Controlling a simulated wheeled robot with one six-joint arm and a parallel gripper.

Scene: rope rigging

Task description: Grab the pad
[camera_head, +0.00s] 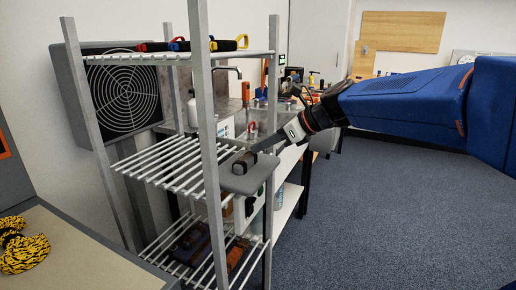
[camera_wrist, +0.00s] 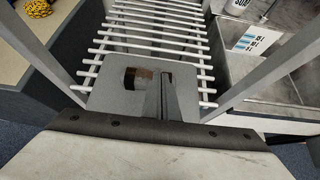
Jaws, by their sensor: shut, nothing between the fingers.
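The pad (camera_head: 257,177) is a flat grey plate with rounded corners. It lies at the front end of the middle wire shelf. A small dark block (camera_head: 241,164), like a handle, stands on it. In the wrist view the pad (camera_wrist: 105,98) lies below my gripper, and the block (camera_wrist: 138,78) shows brown and black on its top. My gripper (camera_head: 257,151) reaches in from the right, with its fingertips close to the block. In the wrist view the fingers (camera_wrist: 168,90) are shut and empty, just right of the block. Whether they touch it I cannot tell.
Metal shelf posts (camera_head: 206,120) stand close to the left of my gripper. Tools with coloured handles (camera_head: 190,45) lie on the top shelf (camera_head: 130,57), and dark and brown items (camera_head: 192,243) lie on the bottom one. Yellow-black rope (camera_head: 22,250) lies at left. Floor at right is clear.

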